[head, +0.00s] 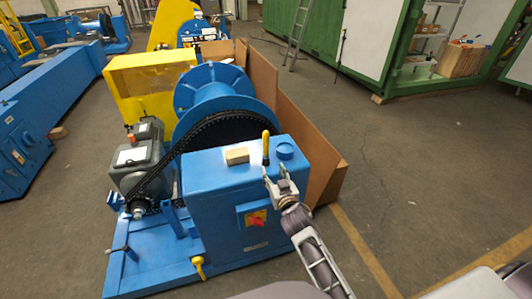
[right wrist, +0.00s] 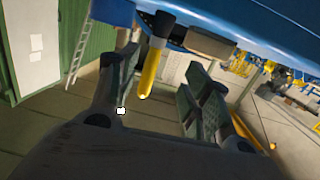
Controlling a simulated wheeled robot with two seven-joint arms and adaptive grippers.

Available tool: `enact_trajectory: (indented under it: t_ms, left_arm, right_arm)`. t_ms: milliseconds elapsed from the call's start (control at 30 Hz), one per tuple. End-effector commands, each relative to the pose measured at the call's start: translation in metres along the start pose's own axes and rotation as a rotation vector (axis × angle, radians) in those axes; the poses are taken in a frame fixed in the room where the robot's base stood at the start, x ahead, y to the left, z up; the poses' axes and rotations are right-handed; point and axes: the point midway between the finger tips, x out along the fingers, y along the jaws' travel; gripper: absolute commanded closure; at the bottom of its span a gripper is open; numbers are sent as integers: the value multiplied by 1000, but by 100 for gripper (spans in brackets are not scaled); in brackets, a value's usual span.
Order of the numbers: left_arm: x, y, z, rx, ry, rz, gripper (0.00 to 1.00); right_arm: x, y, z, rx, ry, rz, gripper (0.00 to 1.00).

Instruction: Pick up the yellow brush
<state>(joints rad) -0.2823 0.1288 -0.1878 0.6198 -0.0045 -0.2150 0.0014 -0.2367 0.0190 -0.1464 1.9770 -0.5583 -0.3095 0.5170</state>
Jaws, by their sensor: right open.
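The yellow brush (head: 265,143) stands upright near the front edge of the blue cabinet's top (head: 210,172), its yellow handle up and its dark end down. My right gripper (head: 277,172) is open and empty, just beside the brush on the near side. In the right wrist view the brush (right wrist: 153,65) appears between the two open fingers (right wrist: 160,72), with its dark end towards the blue surface. Neither finger visibly closes on it. I cannot tell how far the fingers are from the handle. My left gripper is not in view.
The black chain (head: 165,165) and large blue drum (head: 212,95) are behind. A brown panel (head: 318,155) stands at the right. The floor further right is clear.

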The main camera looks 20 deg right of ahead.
Motion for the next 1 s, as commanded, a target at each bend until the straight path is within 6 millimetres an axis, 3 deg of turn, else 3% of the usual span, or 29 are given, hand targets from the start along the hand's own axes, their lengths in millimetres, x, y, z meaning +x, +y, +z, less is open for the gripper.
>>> enact_trajectory:
  t_ms: [100,233,667,1000]
  left_arm:
    - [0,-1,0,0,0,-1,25]
    - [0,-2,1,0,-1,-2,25]
    - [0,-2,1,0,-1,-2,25]
    - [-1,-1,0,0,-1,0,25]
  right_arm:
    - [-5,4,-36,13,59,12,51]
    - [-8,7,-56,19,91,20,51]
    - [-8,7,-60,20,97,20,51]
    - [9,7,-62,20,98,20,51]
